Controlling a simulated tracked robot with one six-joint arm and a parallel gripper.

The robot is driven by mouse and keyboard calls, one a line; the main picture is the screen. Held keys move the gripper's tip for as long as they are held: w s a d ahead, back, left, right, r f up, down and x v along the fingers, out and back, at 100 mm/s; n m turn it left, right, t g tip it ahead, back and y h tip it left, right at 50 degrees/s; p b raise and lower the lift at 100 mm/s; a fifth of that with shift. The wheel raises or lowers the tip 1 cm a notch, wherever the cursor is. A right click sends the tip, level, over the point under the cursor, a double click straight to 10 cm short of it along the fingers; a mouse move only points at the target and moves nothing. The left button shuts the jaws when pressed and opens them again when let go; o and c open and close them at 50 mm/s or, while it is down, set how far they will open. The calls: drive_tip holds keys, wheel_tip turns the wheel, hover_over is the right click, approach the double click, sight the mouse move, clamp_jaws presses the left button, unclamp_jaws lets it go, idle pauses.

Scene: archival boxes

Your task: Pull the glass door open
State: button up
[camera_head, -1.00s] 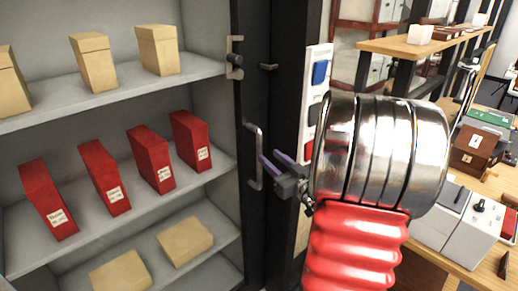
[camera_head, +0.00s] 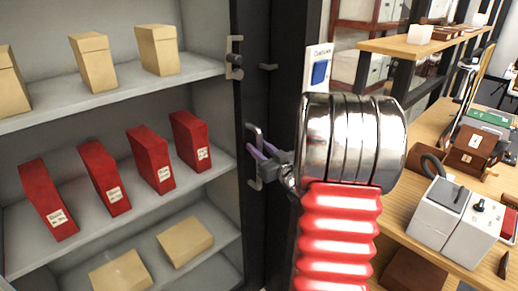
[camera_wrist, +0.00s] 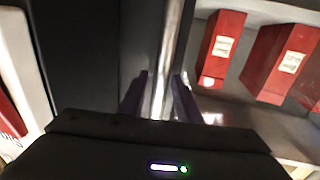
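The cabinet's dark door frame (camera_head: 244,105) is upright along the right side of the shelves. The glass itself is too clear to make out. A metal bar handle (camera_head: 261,137) stands on the frame and shows as a bright bar in the wrist view (camera_wrist: 171,45). My gripper (camera_head: 251,149) is at the handle's height, its purple fingers reaching it. In the wrist view, the fingers (camera_wrist: 160,90) are apart, one on each side of the bar, with gaps visible.
Red boxes (camera_head: 150,160) and tan boxes (camera_head: 94,62) stand on the cabinet shelves. A wooden bench (camera_head: 400,208) with a grey device (camera_head: 440,208) lies at the right.

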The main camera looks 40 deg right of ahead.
clamp_jaws()
idle(0.5)
